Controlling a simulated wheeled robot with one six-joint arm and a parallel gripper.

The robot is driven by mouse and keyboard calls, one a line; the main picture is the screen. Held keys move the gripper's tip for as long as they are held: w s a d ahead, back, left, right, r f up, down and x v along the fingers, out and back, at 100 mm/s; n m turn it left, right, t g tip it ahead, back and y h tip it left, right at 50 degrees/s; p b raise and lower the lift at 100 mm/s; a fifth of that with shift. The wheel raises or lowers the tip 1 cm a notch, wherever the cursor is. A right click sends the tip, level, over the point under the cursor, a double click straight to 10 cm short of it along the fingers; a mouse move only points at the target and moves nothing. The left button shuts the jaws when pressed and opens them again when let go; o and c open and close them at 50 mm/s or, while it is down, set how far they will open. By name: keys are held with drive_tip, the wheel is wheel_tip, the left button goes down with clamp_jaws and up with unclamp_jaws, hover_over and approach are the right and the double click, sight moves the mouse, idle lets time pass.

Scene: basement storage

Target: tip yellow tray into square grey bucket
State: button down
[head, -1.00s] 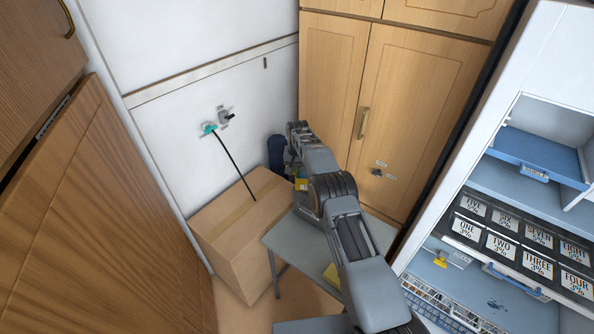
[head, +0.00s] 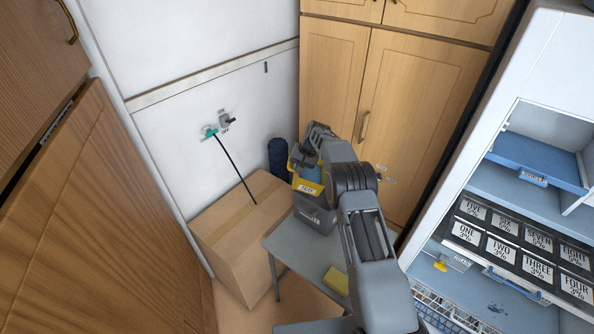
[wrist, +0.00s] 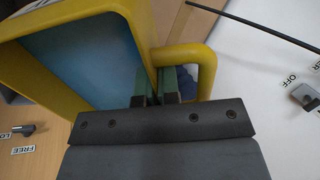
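The yellow tray (head: 309,187) has a label on its side and blue showing inside. In the head view it is at the top of the square grey bucket (head: 316,217), overlapping its rim; I cannot tell whether they touch. My gripper (head: 303,157) is at the tray's upper side. The arm partly hides the bucket.
The bucket stands on a small grey table (head: 300,248) with a yellow block (head: 336,280) near its front. A cardboard box (head: 240,225) is left, a dark blue object (head: 278,158) behind. Wooden cupboards (head: 335,70) and a shelf unit (head: 480,180) bound the space.

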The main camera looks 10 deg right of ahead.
sight(307, 179)
drive_tip(key=shift+s+d+r+t+y+b, duration=0.15)
drive_tip(key=shift+d+r+y+b, duration=0.1)
drive_tip(key=shift+r+y+b, duration=0.45)
drive_tip(key=shift+w+d+r+t+y+b, duration=0.15)
drive_tip(key=shift+d+r+y+b, duration=0.2)
drive_tip(key=shift+y, duration=0.55)
drive_tip(key=shift+s+d+r+t+y+b, duration=0.2)
drive_tip(key=shift+d+r+y+b, duration=0.35)
drive_tip(key=shift+y, duration=0.5)
drive_tip(key=shift+s+d+r+t+y+b, duration=0.25)
drive_tip(key=shift+d+y+b, duration=0.35)
drive_tip(key=shift+y, duration=0.45)
drive_tip(key=shift+b, duration=0.3)
drive_tip(key=shift+s+d+r+t+y+b, duration=0.15)
drive_tip(key=shift+d+r+t+y+b, duration=0.1)
drive_tip(key=shift+d+y+b, duration=0.9)
drive_tip(key=shift+s+d+r+t+y+b, duration=0.1)
drive_tip(key=shift+d+r+t+y+b, duration=0.15)
drive_tip(key=shift+y+b, duration=0.95)
drive_tip(key=shift+s+d+f+t+y+b, duration=0.15)
drive_tip(key=shift+d+y+b, duration=0.5)
drive_tip(key=shift+b, duration=0.6)
drive_tip(key=shift+s+d+t+y+b, duration=0.15)
drive_tip(key=shift+d+y+b, duration=0.25)
drive_tip(key=shift+d+b, duration=0.6)
drive_tip(key=shift+a, duration=0.35)
